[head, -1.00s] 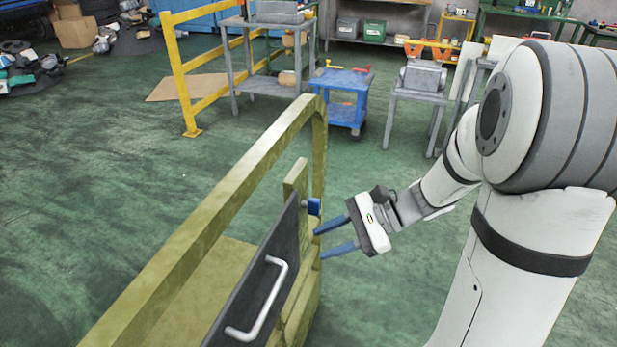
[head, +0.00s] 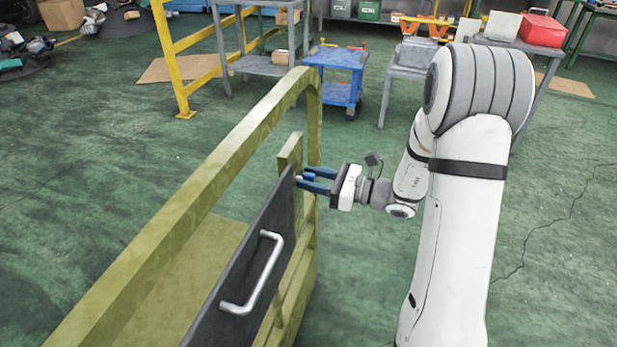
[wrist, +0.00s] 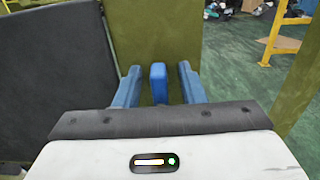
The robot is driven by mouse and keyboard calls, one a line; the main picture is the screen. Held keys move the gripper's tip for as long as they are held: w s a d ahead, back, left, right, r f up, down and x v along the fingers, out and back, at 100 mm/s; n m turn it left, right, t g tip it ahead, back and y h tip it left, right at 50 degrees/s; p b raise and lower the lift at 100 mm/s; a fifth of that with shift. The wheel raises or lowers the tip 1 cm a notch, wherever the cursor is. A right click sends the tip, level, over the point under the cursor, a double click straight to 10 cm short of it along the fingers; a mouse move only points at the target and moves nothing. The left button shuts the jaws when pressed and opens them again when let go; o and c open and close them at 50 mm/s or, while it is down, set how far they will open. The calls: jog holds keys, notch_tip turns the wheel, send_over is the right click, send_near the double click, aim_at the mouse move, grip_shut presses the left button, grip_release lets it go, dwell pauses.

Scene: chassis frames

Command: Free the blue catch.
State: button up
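The blue catch (wrist: 158,84) is a small upright block in the wrist view, in front of the olive post (wrist: 158,40). In the head view the catch (head: 309,177) is partly hidden by my fingers at the top of the dark panel (head: 235,255), which has a pale handle (head: 252,275). My gripper (wrist: 159,72) is open, with one blue finger on each side of the catch. A gap shows between the catch and each finger. In the head view my gripper (head: 307,178) reaches the panel's upper corner from the right.
An olive frame (head: 200,205) with a top rail runs along the panel's left. A yellow railing (head: 172,60), a blue cart (head: 337,75) and grey tables stand farther back. The green floor right of my arm is clear.

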jog(key=shift+w+a, duration=0.15)
jog(key=shift+a, duration=0.15)
grip_shut()
jog(key=shift+a, duration=0.1)
